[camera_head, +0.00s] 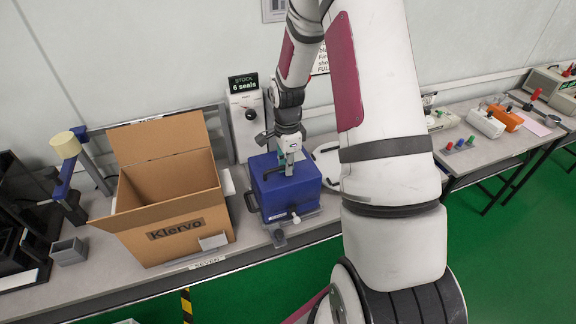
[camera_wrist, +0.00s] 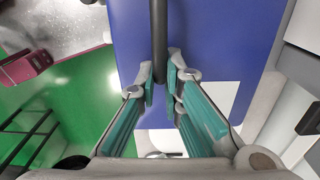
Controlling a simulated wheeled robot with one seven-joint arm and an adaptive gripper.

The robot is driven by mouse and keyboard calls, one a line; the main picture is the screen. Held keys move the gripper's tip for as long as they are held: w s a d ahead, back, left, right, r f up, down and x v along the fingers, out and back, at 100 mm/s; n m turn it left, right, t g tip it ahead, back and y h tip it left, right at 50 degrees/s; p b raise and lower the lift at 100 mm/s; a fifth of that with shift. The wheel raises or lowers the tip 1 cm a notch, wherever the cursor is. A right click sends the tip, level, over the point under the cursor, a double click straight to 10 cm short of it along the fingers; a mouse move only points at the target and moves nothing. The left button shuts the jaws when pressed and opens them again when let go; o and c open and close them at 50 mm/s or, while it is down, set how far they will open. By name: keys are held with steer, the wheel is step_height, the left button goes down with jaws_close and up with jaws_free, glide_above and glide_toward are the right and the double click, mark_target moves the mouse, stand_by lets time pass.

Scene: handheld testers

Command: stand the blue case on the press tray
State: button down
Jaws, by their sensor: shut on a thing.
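The blue case (camera_head: 290,194) is upright on the bench, at or on the grey base of the press, beside the open carton. A dark handle bar (camera_head: 272,173) runs across its top. My gripper (camera_head: 289,158) is over the case top, and its fingers are closed around the handle. In the wrist view the blue case top (camera_wrist: 220,40) fills the upper middle, and the dark handle (camera_wrist: 159,40) passes between the fingertips of my gripper (camera_wrist: 162,78). The press tray is largely hidden under or behind the case, so I cannot tell whether the case rests on it.
An open cardboard carton (camera_head: 180,215) marked Klervo stands left of the case. A white press column (camera_head: 246,125) with a "6 seals" sign (camera_head: 243,83) stands behind. A small grey bin (camera_head: 68,252) is at the left. My arm hides part of the bench at right.

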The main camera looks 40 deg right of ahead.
steer(key=c, duration=1.7)
jaws_free()
steer(key=shift+f, duration=0.1)
step_height(320, 180, up, 12)
steer(key=b, duration=0.2)
steer(key=s+a+r+n+t, duration=0.2)
steer(key=s+a+r+n, duration=0.4)
steer(key=a+r+n, duration=0.55)
steer(key=s+a+r+n+t, duration=0.1)
steer(key=s+a+r+n, duration=0.1)
steer(key=s+n, duration=0.1)
steer(key=s+a+r+n+t, duration=0.1)
steer(key=s+a+r+n, duration=0.1)
steer(key=s, duration=0.4)
steer(key=s+a+r+n+t, duration=0.1)
steer(key=s+a+r+n, duration=0.1)
steer(key=s+n, duration=0.2)
steer(key=shift+s+a+r+n+t, duration=0.15)
steer(key=shift+a+r+n+t, duration=0.2)
steer(key=shift+n, duration=0.1)
